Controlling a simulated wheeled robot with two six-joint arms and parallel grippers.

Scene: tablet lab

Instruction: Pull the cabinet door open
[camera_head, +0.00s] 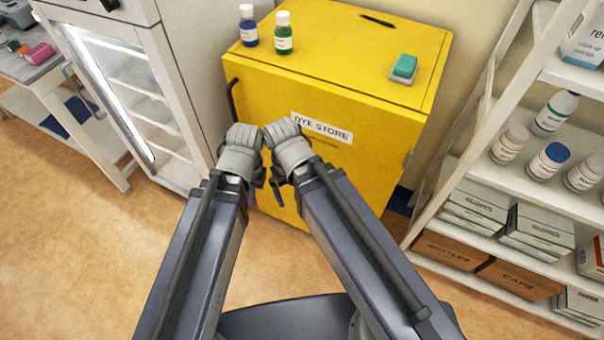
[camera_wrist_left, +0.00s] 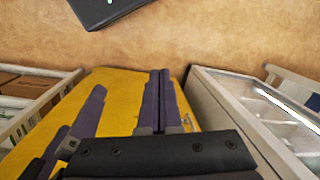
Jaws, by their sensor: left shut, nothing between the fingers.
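The yellow cabinet (camera_head: 350,60) labelled DYE STORE has its front door (camera_head: 345,165) facing me, and the door looks closed. A black bar handle (camera_head: 232,98) is on the door's left edge; its lower part is hidden by my left gripper. My left gripper (camera_head: 257,182) is shut and empty in front of the door, low and right of the handle. My right gripper (camera_head: 284,192) is just right of it, its fingers apart. In the left wrist view, my left fingers (camera_wrist_left: 158,98) are together over the yellow cabinet (camera_wrist_left: 122,88).
A glass-door fridge (camera_head: 180,60) stands left, a white shelf rack (camera_head: 560,205) right. The floor (camera_head: 110,260) in front is clear.

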